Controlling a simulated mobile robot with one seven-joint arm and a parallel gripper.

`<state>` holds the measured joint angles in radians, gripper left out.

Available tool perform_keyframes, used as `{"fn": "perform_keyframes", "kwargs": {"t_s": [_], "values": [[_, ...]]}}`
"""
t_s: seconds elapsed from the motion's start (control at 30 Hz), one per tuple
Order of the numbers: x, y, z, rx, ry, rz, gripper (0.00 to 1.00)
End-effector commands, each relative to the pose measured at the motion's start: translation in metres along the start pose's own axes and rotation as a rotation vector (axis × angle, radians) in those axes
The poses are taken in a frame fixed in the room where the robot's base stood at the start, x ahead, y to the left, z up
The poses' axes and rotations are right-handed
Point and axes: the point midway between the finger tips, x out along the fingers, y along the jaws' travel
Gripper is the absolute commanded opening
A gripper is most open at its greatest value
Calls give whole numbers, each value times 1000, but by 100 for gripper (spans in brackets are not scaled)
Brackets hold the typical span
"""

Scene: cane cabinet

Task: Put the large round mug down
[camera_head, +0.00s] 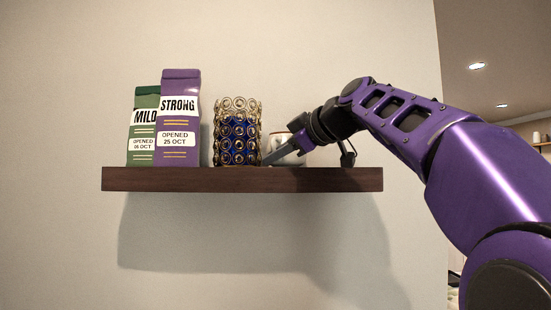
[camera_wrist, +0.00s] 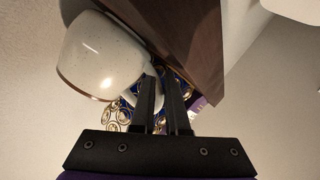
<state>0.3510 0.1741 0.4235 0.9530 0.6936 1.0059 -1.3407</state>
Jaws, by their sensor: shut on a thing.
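The large round mug (camera_wrist: 105,55) is white and speckled with a brown rim line, and fills the upper left of the wrist view. In the head view the mug (camera_head: 291,159) is at the right part of the wooden shelf (camera_head: 240,180), partly hidden by my gripper (camera_head: 270,157). In the wrist view my gripper (camera_wrist: 163,85) has its two dark fingers close together at the mug's handle side, shut on it. The mug's base is close to the shelf top; I cannot tell whether it touches.
An ornate gold and blue holder (camera_head: 237,132) stands just left of the mug. A purple STRONG coffee bag (camera_head: 179,120) and a green MILD bag (camera_head: 143,125) stand at the shelf's left. The shelf's right end, under my wrist, holds nothing else visible.

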Motion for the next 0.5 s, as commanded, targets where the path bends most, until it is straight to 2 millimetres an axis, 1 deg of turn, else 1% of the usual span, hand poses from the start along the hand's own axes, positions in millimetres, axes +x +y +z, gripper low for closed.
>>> {"fn": "perform_keyframes", "kwargs": {"t_s": [0.2, 0.33, 0.37, 0.4, 0.43, 0.5], "values": [[0, 1, -2, -2, 2, 2, 0], [1, -2, 2, -2, 2, 1, 0], [1, -2, 2, 0, 1, 0, 16], [1, -1, 1, 0, 1, -1, 23], [1, -1, 1, 0, 1, -1, 25], [1, -1, 2, 0, 0, -1, 25]]}}
